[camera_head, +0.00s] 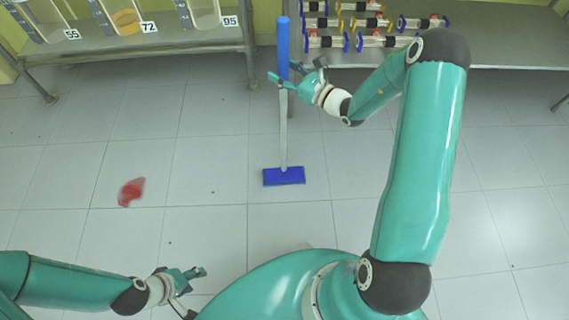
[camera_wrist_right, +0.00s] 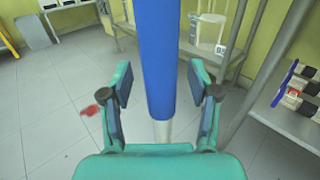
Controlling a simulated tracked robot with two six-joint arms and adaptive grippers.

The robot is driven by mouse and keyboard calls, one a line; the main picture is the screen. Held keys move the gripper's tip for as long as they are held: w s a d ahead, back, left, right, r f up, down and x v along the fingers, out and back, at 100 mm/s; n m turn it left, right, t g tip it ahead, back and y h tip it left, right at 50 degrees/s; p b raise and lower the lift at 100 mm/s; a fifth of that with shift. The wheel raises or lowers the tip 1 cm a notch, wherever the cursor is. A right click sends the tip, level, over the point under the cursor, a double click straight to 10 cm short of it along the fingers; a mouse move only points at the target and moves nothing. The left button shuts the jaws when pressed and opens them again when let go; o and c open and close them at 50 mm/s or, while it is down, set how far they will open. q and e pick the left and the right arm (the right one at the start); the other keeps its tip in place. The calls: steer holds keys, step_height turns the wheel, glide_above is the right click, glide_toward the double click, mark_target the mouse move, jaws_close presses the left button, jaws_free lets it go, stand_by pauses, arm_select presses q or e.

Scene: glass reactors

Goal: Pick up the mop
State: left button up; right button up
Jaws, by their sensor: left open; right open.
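The mop (camera_head: 283,125) stands upright on the tiled floor, with a blue upper handle, a pale lower pole and a flat blue head (camera_head: 284,176). My right gripper (camera_head: 279,80) is open at the handle, near the lower end of its blue part. In the right wrist view the blue handle (camera_wrist_right: 156,60) runs upright between the two spread fingers of my right gripper (camera_wrist_right: 160,108), with gaps on both sides. My left gripper (camera_head: 195,280) is open and empty, low at the left above the floor, away from the mop.
A red stain (camera_head: 131,191) lies on the floor at the left. A metal table (camera_head: 150,42) with numbered containers stands at the back left. A shelf (camera_head: 500,50) with several glass reactors stands at the back right. Open floor surrounds the mop head.

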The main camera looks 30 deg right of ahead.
steer(key=c, duration=1.1)
steer(key=shift+r, duration=0.1)
jaws_close()
steer(key=shift+r, duration=0.15)
